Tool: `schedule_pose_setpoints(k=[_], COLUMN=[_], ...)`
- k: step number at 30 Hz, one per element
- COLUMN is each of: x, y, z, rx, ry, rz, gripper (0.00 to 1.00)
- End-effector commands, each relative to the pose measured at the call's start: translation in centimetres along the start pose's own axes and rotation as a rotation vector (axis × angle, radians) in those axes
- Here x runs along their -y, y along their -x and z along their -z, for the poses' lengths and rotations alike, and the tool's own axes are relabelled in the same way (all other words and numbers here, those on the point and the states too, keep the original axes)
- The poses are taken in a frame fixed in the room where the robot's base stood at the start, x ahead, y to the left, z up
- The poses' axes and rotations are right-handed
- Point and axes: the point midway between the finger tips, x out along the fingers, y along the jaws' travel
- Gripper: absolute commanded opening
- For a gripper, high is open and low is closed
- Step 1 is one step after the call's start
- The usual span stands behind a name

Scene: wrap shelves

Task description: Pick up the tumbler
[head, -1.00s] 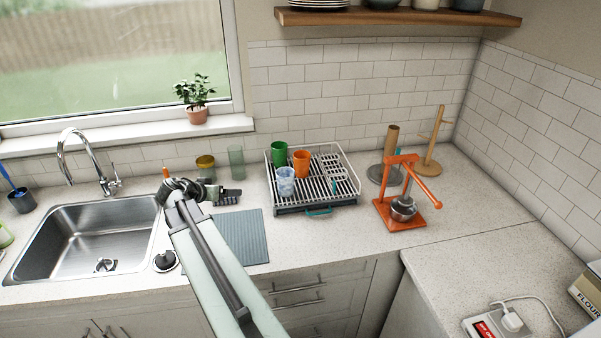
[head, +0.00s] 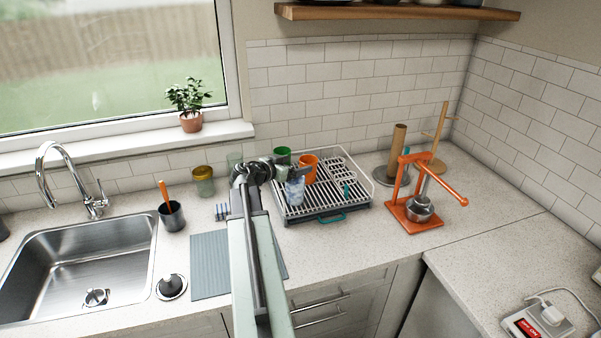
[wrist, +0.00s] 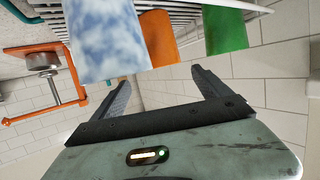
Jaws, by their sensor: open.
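A blue-and-white tumbler (head: 295,186) stands in the dish rack (head: 330,219), in front of a green tumbler (head: 281,156) and an orange tumbler (head: 308,167). My gripper (head: 268,171) is at the rack's left side, close to the blue-and-white tumbler. The wrist view appears upside down. In it my gripper (wrist: 160,78) is open with nothing between its fingers. The blue-and-white tumbler (wrist: 105,40) is large and near at upper left, by the left fingertip. The orange tumbler (wrist: 158,40) and green tumbler (wrist: 224,31) are farther right. My gripper partly hides the rack's left side.
An orange press (head: 417,205) and a wooden paper-towel stand (head: 397,150) are right of the rack. A yellow jar (head: 203,182), a faint green glass (head: 235,162) and a dark cup (head: 172,217) are left. The sink (head: 85,255) is far left.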

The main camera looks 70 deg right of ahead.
Motion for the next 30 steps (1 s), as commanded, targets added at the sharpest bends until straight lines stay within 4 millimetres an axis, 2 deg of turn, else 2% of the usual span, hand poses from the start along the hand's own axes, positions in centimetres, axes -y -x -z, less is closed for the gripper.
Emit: schedule_pose_setpoints(k=[5,11,19,25,26,30], x=[0.8,1.2,1.5,1.4,1.4,1.4], y=[-1.7,-2.1,-6.3,-6.4,-6.4,-6.3], z=[-0.3,-0.4,-0.5,-0.3,-0.3,-0.3], rx=[0.000,0.000,0.001,0.001,0.001,0.001], ry=[0.004,0.006,0.007,0.008,0.008,0.008], rz=[0.010,0.018,0.020,0.023,0.023,0.023], gripper=[0.87,0.87,0.87,0.87,0.85,0.46])
